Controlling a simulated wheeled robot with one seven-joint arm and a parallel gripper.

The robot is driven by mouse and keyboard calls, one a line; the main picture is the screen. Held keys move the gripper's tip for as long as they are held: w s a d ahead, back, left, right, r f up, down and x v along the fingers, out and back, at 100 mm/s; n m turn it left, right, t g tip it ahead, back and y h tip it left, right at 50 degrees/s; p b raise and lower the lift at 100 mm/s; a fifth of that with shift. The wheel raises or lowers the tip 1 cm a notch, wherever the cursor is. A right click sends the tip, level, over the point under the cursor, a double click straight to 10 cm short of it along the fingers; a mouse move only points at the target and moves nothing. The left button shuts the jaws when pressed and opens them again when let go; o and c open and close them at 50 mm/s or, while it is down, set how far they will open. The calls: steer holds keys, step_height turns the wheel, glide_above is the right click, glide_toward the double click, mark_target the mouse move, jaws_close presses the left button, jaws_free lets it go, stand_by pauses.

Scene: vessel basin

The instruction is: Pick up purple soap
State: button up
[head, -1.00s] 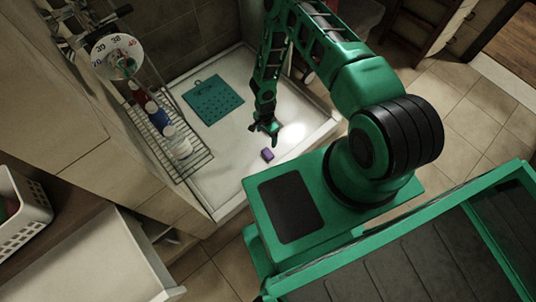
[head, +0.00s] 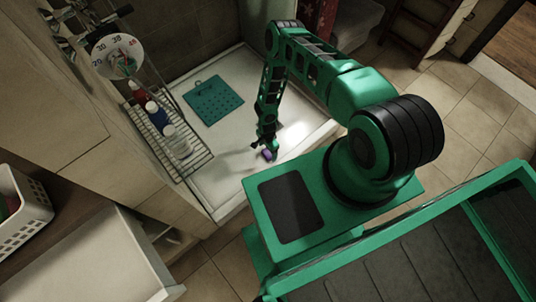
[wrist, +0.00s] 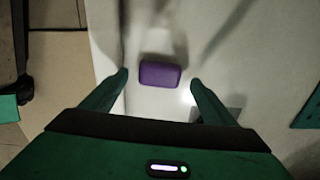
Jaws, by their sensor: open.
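The purple soap (head: 267,155) is a small rounded block on the white shower tray (head: 225,183), near the tray's front edge. In the wrist view the soap (wrist: 160,74) lies flat, just ahead of and between the two fingertips. My gripper (head: 265,146) is open and points down over the soap in the head view. In the wrist view my gripper (wrist: 158,78) has a finger to each side of the soap, with a gap on both sides. Whether the fingertips are down at the soap's height is hard to tell.
A teal mat (head: 213,100) lies further back on the tray. A wire rack (head: 186,153) with several bottles stands along the left side. The tray's raised edge (head: 318,142) runs close to the right. The tray around the soap is clear.

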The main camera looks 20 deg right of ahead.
mark_target(268, 154)
steer(key=shift+f, duration=1.3)
steer(key=shift+c, duration=0.5)
steer(key=shift+r, duration=0.1)
steer(key=c, duration=1)
steer(key=shift+c, duration=0.2)
